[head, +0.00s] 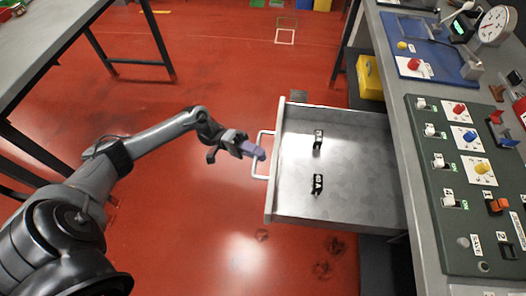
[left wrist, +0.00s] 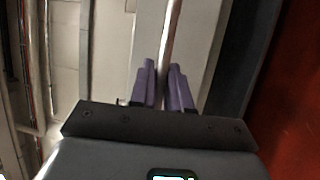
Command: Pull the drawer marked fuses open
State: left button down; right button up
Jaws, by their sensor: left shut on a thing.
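The drawer (head: 350,207) stands pulled out from under the bench on the right in the head view. Two small black fuses lie inside it, an upper one (head: 318,139) and a lower one (head: 317,184). Its white bar handle (head: 266,133) is on its left front face. My left gripper (head: 259,154) is at the handle, its purple fingers closed around the bar. In the left wrist view the handle bar (left wrist: 172,35) runs between the purple fingers (left wrist: 164,88). No drawer label is readable. My right gripper is not in view.
The bench (head: 400,150) on the right carries a green switch panel (head: 450,240), a blue board (head: 425,50) and a dial gauge (head: 494,25). A yellow bin (head: 370,77) sits under it. A grey table (head: 50,35) stands at upper left. Red floor (head: 215,75) between is clear.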

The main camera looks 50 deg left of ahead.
pick_arm(q)
jog(key=shift+r, duration=0.1)
jog(key=c, duration=1.2)
grip_release()
jog(key=shift+o, duration=0.2)
jog(key=b+v, duration=0.6)
jog(key=v, duration=0.5)
